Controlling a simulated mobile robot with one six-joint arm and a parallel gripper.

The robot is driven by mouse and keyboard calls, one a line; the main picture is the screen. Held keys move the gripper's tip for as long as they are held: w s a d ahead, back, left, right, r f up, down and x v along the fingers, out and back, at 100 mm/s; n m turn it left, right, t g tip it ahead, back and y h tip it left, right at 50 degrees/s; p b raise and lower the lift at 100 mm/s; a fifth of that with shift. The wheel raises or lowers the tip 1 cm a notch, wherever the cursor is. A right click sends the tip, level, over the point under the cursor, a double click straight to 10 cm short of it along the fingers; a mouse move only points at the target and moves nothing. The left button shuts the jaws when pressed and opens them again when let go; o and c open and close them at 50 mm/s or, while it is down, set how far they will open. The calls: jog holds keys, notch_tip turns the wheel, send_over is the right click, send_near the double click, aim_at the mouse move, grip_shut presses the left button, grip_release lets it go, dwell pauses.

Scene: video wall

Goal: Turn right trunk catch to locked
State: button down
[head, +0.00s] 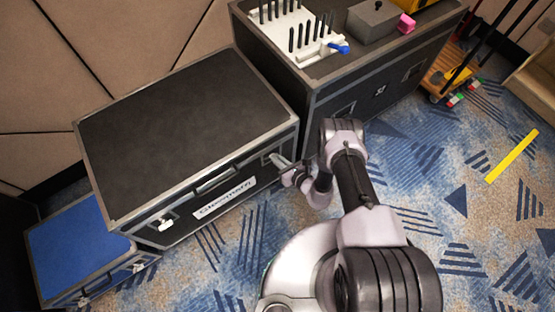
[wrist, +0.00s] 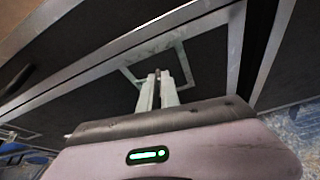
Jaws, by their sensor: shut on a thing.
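The black trunk (head: 190,125) with silver edges stands on the carpet, lid down, at the left in the head view. Its right catch (wrist: 158,73) sits in a metal-framed plate (wrist: 187,65) on the trunk's front. My gripper (wrist: 157,88) is shut on the catch; in the head view my gripper (head: 279,161) is at the right end of the front. The fingers hide most of the catch, so I cannot tell its turn position. The left catch (head: 166,225) is a white piece near the front's left end.
A taller black case (head: 335,95) stands close to the trunk's right, with a white rack (head: 296,35), grey box (head: 372,20) and pink block (head: 406,23) on top. A blue-topped case (head: 75,245) stands left. Carpet (head: 440,215) at the right is mostly clear.

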jog(key=shift+w+d+f+m+g+y, duration=0.1)
jog(key=shift+w+d+m+g+y, duration=0.1)
jog(key=shift+m+y, duration=0.6)
jog(key=shift+w+d+f+m+g+y, duration=0.15)
jog(key=shift+m+y, duration=0.25)
jog(key=shift+m, duration=0.65)
jog(key=shift+w+d+r+m+g+y, duration=0.1)
jog(key=shift+w+m+g+y, duration=0.15)
jog(key=shift+m+y, duration=0.55)
jog(key=shift+m, duration=0.25)
jog(key=c, duration=1.6)
grip_release()
jog(key=shift+s+a+f, duration=0.1)
jog(key=shift+f, duration=0.05)
jog(key=p+v, duration=0.2)
jog(key=v, duration=0.6)
jog(key=p+v, duration=0.2)
jog(key=v, duration=0.7)
jog(key=shift+s+r+p, duration=0.15)
jog(key=shift+r+p, duration=0.1)
jog(key=shift+p, duration=0.05)
jog(key=shift+o, duration=0.3)
